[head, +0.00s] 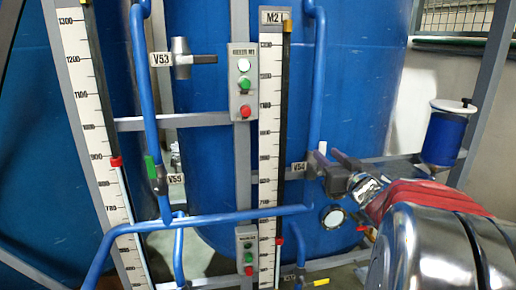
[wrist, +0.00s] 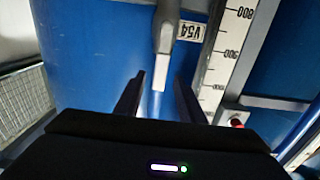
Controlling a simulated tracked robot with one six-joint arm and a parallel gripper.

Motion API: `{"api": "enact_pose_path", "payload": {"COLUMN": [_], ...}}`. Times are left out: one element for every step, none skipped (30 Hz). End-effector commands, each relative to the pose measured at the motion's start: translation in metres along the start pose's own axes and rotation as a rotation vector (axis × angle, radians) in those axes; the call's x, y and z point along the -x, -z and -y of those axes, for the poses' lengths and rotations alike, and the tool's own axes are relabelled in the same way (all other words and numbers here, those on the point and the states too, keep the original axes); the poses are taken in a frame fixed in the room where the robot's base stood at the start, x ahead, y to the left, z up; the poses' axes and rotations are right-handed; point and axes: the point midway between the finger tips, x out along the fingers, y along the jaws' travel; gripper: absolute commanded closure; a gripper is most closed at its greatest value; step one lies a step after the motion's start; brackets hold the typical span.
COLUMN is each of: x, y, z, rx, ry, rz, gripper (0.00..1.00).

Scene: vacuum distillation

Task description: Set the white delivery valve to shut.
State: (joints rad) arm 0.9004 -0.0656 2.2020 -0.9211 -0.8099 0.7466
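The valve labelled V54 shows in the wrist view, with a grey body and a lever ending in a white tip (wrist: 162,76). Its label V54 (wrist: 190,33) is upside down there. In the head view the same V54 label (head: 298,167) sits on the blue pipe, and my gripper hides most of the lever. My gripper (wrist: 159,75) is open, with one finger on each side of the white tip and visible gaps between. It also shows in the head view (head: 323,156), reaching in from the right.
Valve V53 (head: 181,58) has a black lever, and valve V55 (head: 152,170) has a green one. Button boxes (head: 244,80) and scales stand left of V54. A round gauge (head: 333,217) sits just below my gripper. A blue container (head: 443,135) is at right.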

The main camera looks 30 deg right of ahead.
Motion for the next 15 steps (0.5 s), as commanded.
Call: {"api": "enact_pose_path", "payload": {"x": [-0.008,-0.012,-0.017,-0.021,-0.025,-0.029,-0.032,-0.034,-0.037,-0.039,-0.041,-0.042,-0.043,-0.043,-0.044], "y": [-0.001,-0.001,-0.001,-0.001,-0.001,-0.001,-0.001,-0.001,-0.001,-0.001,0.0,0.0,0.0,0.0,0.0], "z": [0.001,0.001,0.001,0.001,0.001,0.0,0.0,0.0,0.0,0.0,0.0,0.0,0.0,0.0,0.0], "rx": [0.0,0.0,-0.001,-0.002,-0.001,0.0,0.0,0.0,0.0,0.0,0.0,0.0,0.0,0.0,0.0], "ry": [0.002,0.002,0.002,0.002,0.002,0.002,0.001,0.001,0.0,0.0,0.0,0.0,0.0,0.0,-0.001], "rz": [0.002,0.002,0.001,0.001,0.001,0.001,0.001,0.002,0.001,0.001,0.0,0.0,0.0,0.0,0.0], "gripper": [0.64,0.64,0.64,0.64,0.64,0.64,0.64,0.64,0.64,0.64,0.64,0.64,0.64,0.64,0.64]}}
